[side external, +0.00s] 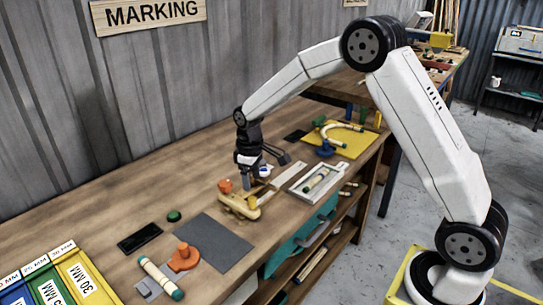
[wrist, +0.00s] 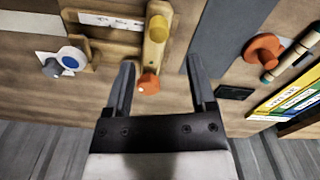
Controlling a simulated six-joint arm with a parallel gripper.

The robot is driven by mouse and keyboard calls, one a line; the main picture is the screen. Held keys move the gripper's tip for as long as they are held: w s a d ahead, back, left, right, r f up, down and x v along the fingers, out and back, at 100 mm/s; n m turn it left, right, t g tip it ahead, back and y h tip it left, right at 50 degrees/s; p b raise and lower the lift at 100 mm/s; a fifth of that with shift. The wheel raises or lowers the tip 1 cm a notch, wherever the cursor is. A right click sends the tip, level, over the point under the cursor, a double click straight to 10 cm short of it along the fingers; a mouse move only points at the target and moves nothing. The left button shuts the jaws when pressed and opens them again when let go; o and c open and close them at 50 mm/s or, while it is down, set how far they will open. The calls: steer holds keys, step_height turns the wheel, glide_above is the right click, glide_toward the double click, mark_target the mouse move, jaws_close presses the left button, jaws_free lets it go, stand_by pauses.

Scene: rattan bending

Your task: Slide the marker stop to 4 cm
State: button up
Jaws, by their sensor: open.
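A wooden marking jig (side external: 240,205) stands on the bench below my gripper (side external: 247,184). In the wrist view, a light wooden block (wrist: 155,48) with a yellow knob (wrist: 158,29) stands beside a pale strip with small marks (wrist: 110,20). An orange knob (wrist: 149,84) is at the block's near end; it also shows in the side view (side external: 225,186). I cannot tell for sure which part is the marker stop, and I cannot read its scale. In the wrist view, my gripper (wrist: 160,62) is open, its fingers on either side of the orange knob, with nothing held.
A white-and-blue roll (wrist: 72,58) lies beside the jig. A grey mat (side external: 213,242), black pad (side external: 140,237), orange fixture (side external: 184,259) and cream rod (side external: 160,277) lie toward the left front. A white tray (side external: 318,183) and yellow board (side external: 345,142) are to the right.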

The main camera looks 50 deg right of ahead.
mark_target(252, 198)
steer(key=shift+w, duration=0.15)
steer(key=shift+f, duration=0.15)
steer(key=shift+f, duration=3.85)
jaws_close()
steer(key=shift+d, duration=0.1)
